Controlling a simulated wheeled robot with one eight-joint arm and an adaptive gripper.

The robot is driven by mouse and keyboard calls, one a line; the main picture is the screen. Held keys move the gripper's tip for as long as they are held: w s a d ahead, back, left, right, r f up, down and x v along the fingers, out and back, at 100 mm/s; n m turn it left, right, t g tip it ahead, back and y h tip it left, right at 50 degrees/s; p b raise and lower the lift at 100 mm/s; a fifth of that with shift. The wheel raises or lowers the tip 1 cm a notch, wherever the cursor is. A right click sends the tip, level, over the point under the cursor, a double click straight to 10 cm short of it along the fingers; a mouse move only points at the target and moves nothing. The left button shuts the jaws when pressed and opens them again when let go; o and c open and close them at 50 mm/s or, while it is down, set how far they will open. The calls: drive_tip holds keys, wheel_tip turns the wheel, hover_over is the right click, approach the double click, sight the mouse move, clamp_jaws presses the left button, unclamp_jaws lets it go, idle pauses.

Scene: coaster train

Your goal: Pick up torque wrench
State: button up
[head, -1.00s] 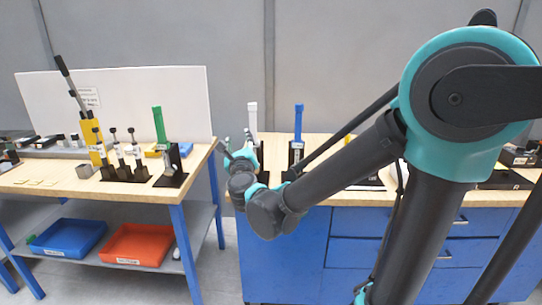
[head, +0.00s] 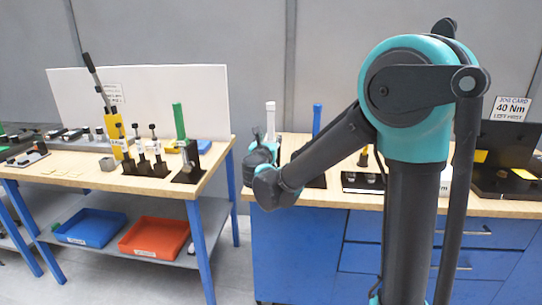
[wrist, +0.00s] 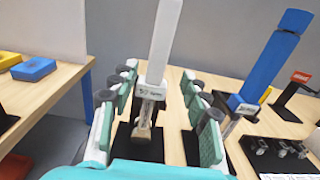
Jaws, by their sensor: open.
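Several torque wrenches stand upright in black stands. In the wrist view the white-handled wrench (wrist: 165,42) rises between the two teal-padded finger sets of my open gripper (wrist: 160,78); I cannot tell whether a pad touches it. Its grey label and metal lower end show, with a black stand (wrist: 141,145) below. The blue-handled wrench (wrist: 272,66) stands just right of the fingers. In the head view the white handle (head: 270,117) and blue handle (head: 317,118) stick up behind my arm. My gripper (head: 262,150) hides the white wrench's lower part. A green-handled wrench (head: 179,121) stands on the left bench.
The left bench (head: 75,176) also holds a yellow lever tool (head: 116,135) and several small black-based tools. Blue (head: 90,228) and orange (head: 155,237) bins sit on its lower shelf. A "40 Nm" job card (head: 513,108) stands on the right. A gap separates the benches.

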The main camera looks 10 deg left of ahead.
sight(270, 133)
drive_tip(key=shift+w, duration=3.15)
drive_tip(key=shift+c, duration=0.6)
clamp_jaws()
